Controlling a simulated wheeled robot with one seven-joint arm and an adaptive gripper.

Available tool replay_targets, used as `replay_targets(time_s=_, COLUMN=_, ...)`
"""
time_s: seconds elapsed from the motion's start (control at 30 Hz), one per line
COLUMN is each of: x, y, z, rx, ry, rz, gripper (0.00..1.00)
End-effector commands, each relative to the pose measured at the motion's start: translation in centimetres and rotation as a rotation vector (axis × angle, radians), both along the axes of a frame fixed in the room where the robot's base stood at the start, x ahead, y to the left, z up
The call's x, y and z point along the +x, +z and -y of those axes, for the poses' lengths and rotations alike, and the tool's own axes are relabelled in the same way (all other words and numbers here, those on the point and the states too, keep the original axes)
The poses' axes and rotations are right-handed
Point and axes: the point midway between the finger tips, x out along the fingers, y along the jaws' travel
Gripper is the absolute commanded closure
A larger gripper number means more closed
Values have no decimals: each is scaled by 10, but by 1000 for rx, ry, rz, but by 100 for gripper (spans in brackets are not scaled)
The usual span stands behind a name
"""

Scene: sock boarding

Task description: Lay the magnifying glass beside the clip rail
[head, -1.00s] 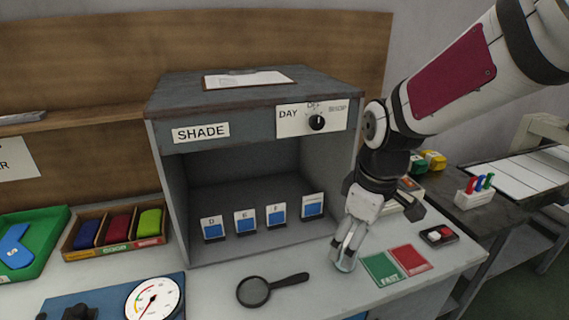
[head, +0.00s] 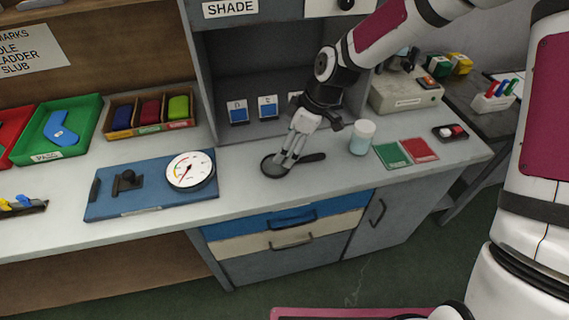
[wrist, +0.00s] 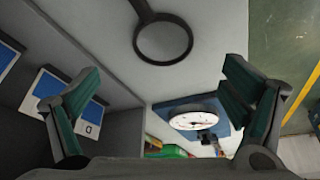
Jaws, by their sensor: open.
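The black magnifying glass (head: 313,157) lies flat on the light worktop in front of the grey shade cabinet, its handle pointing right. In the wrist view, the magnifying glass (wrist: 147,20) shows beyond the fingertips, with its round rim nearest them. My gripper (head: 287,159) is over the lens end in the head view, partly covering it. In the wrist view my gripper (wrist: 161,88) has its fingers wide apart with nothing between them. A dark rail with yellow and blue clips (head: 22,205), apparently the clip rail, lies at the worktop's left front.
A blue board (head: 145,203) with a dial gauge (head: 190,170) stands between the rail and the magnifying glass. A white-lidded jar (head: 363,138) and green and red cards (head: 407,152) are to the right. Bare worktop lies around the rail's right side.

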Motion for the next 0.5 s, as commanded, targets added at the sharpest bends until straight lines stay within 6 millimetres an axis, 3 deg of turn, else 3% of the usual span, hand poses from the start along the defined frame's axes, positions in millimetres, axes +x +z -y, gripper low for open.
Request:
replay_targets(time_s=0.33, x=0, y=-28, z=-11, rx=-1, ry=0, rz=-1, gripper=8)
replay_targets(time_s=0.5, x=-3, y=-52, z=-19, rx=-2, ry=1, rz=-3, gripper=8)
